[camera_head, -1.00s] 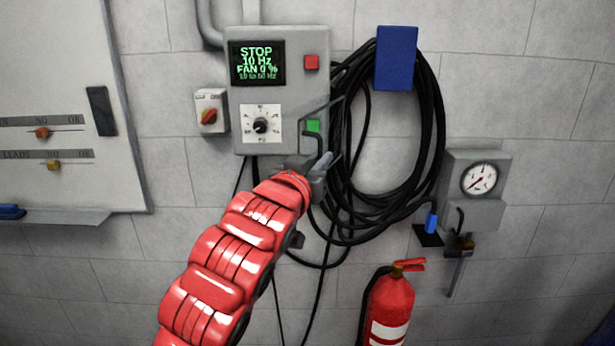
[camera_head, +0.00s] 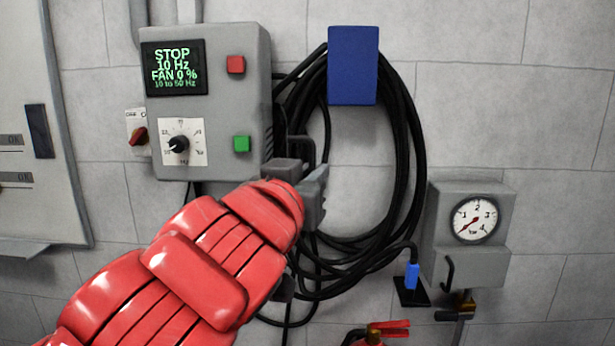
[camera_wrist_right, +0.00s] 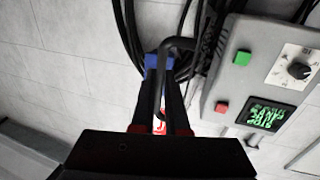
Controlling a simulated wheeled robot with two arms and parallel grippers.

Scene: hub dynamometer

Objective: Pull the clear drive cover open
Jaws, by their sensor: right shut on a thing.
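The grey drive box (camera_head: 262,90) is on the wall, with a lit screen reading STOP, 10 Hz, FAN 0 %. I cannot make out the clear cover itself; its see-through panel does not show. My right gripper (camera_head: 303,168) is just right of the box's lower right edge, in front of the cable coil. In the right wrist view its fingers (camera_wrist_right: 163,105) are closed around a black bent bar (camera_wrist_right: 180,43), which looks like a handle. My left gripper is not in view.
A red button (camera_head: 236,64), green button (camera_head: 242,144) and dial (camera_head: 180,142) are on the box. A black cable coil (camera_head: 408,150) hangs from a blue holder (camera_head: 353,65). A gauge unit (camera_head: 474,218) is at right, with a red extinguisher (camera_head: 385,330) low down.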

